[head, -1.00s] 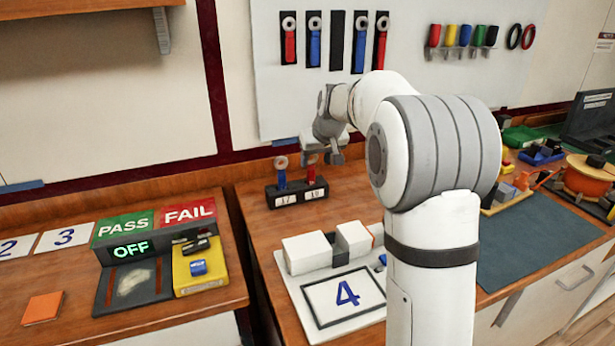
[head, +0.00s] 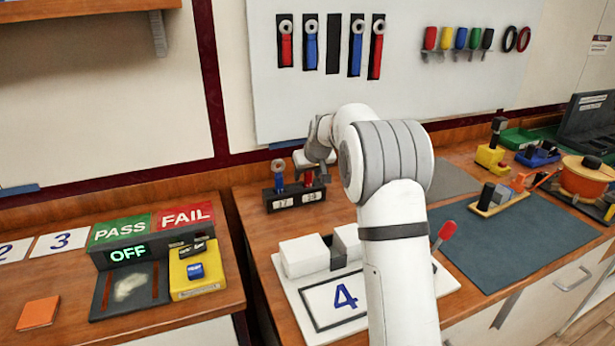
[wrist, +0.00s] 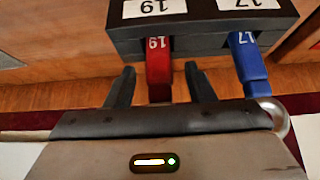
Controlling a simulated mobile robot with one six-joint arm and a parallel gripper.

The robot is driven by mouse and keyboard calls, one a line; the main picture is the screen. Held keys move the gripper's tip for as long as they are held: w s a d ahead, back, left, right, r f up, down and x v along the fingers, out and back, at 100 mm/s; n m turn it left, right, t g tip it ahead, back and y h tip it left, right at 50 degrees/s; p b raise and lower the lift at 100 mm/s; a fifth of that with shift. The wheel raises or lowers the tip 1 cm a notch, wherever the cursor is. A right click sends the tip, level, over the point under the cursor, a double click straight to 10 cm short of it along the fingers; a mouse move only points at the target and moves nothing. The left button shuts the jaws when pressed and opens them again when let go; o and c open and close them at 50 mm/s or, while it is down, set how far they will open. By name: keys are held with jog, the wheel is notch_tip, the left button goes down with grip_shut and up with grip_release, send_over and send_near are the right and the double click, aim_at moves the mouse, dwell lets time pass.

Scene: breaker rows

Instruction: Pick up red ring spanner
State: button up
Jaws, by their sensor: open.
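A red ring spanner (wrist: 158,72) marked 19 stands in a black holder (head: 290,203) with white number labels. In the wrist view it lies between the two open fingers of my gripper (wrist: 159,84), with a gap on each side. In the head view my gripper (head: 311,167) is over the holder's right side and hides the top of the red spanner (head: 309,180). A blue spanner (head: 278,174) marked 17 stands beside it, and in the wrist view it is outside the fingers. The red spanner's ring end is hidden behind the gripper body in the wrist view.
More red and blue spanners (head: 311,45) hang on the white wall board, above the holder. A white block fixture (head: 303,257) with a card marked 4 stands in front. A PASS/FAIL station (head: 150,250) is on the left bench. My arm covers part of the fixture.

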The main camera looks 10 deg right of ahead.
jog(key=shift+r, duration=0.1)
jog(key=shift+c, duration=0.2)
grip_shut()
jog(key=shift+r, duration=0.1)
